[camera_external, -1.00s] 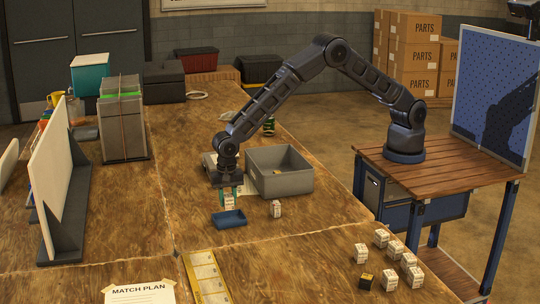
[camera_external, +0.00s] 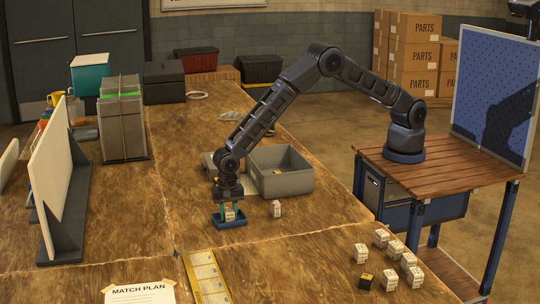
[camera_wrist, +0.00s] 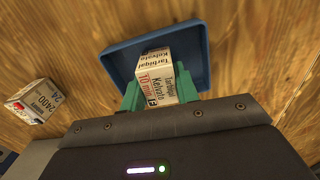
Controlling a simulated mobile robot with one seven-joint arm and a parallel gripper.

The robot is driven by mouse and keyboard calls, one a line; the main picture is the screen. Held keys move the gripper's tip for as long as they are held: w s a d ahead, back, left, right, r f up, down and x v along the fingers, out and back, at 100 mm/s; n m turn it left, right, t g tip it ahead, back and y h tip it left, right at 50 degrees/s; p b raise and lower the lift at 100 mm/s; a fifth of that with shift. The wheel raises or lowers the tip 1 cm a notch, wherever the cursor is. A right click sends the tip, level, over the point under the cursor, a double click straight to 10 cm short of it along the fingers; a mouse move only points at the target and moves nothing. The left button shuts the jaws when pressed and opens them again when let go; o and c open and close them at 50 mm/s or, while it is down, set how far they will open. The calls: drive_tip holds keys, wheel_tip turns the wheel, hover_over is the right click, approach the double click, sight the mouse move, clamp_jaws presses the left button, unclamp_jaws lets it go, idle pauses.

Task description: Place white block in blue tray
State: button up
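My gripper (camera_external: 231,213) has green fingers and is shut on a white block (camera_wrist: 158,75) with printed labels. The white block also shows between the fingers in the external view (camera_external: 230,215). It is over the inside of the small blue tray (camera_external: 230,223), low down within its rim. I cannot tell whether it touches the tray floor. In the wrist view the blue tray (camera_wrist: 120,52) surrounds the block from behind and both sides.
Another white block (camera_external: 276,208) stands on the table to the right; it also shows in the wrist view (camera_wrist: 36,101). A grey bin (camera_external: 285,183) stands behind it. Several white blocks (camera_external: 395,250) and a black block (camera_external: 365,281) are at front right. A yellow-edged strip (camera_external: 207,277) lies in front.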

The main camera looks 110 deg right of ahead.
drive_tip(key=o, duration=0.4)
wheel_tip(320, 180, up, 12)
drive_tip(key=r, duration=0.1)
wheel_tip(320, 180, up, 17)
drive_tip(key=n+t, duration=0.1)
drive_tip(key=n, duration=0.3)
hover_over(229, 209)
drive_tip(key=s+d, duration=0.5)
drive_tip(key=s, duration=0.4)
drive_tip(key=s+d+r+n+t, duration=0.1)
drive_tip(key=s+d+r+n, duration=0.15)
drive_tip(key=s+r, duration=0.5)
drive_tip(key=s+d+r+n, duration=0.25)
drive_tip(key=s+r, duration=0.35)
drive_tip(key=s, duration=0.3)
drive_tip(key=s+d+n+t, duration=0.1)
drive_tip(key=s+n, duration=0.2)
drive_tip(key=s, duration=0.8)
drive_tip(key=s+d+n, duration=0.2)
drive_tip(key=s+n, duration=0.1)
drive_tip(key=s, duration=0.9)
drive_tip(key=s+d+n+t, duration=0.1)
drive_tip(key=s+d+n, duration=0.1)
drive_tip(key=s, duration=0.9)
drive_tip(key=shift+s+d+r+n+t, duration=0.2)
drive_tip(key=shift+d+r+n+t, duration=0.1)
drive_tip(key=shift+r+n, duration=0.2)
